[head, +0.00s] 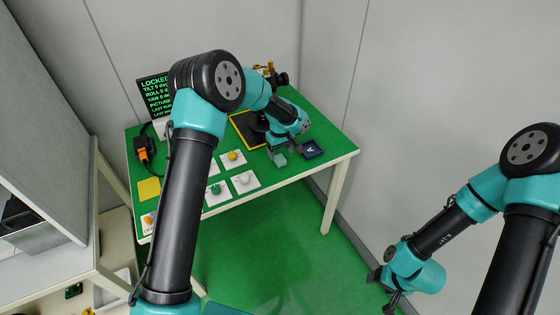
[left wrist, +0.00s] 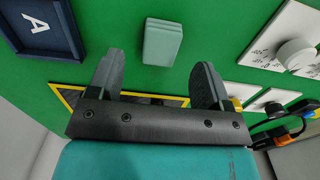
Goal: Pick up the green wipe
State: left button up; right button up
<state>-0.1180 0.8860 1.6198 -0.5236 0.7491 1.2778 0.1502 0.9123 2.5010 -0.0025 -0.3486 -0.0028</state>
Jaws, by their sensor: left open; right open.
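The green wipe, a small pale green block (head: 280,160), lies on the green table near its right front part. It also shows in the left wrist view (left wrist: 162,42), just beyond the fingertips and roughly between their lines. My left gripper (left wrist: 157,68) is open and empty above the table. In the head view my left gripper (head: 284,149) is just behind the block, partly hidden by its own wrist. My right gripper (head: 390,292) is open, low at the right, away from the table.
A navy tray marked A (head: 312,149) stands right of the wipe. White cards with knobs (head: 245,181) lie to the left. A yellow-edged dark mat (head: 238,122) is behind. A yellow square (head: 149,189), an orange device (head: 143,155) and a text screen (head: 155,88) are further left.

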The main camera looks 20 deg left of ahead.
aim_at(280, 158)
pick_arm(q)
notch_tip(280, 158, down, 4)
jog(key=shift+a+f, duration=0.1)
jog(key=shift+f, duration=0.05)
dwell(0.5)
jog(key=c, duration=1)
jog(key=shift+r, duration=0.55)
notch_tip(280, 158, up, 3)
jog(key=shift+f, duration=0.1)
jog(key=s+d+r, duration=0.1)
jog(key=s+d, duration=0.3)
jog(key=s, duration=1.1)
jog(key=shift+s+d, duration=0.2)
jog(key=shift+w, duration=0.15)
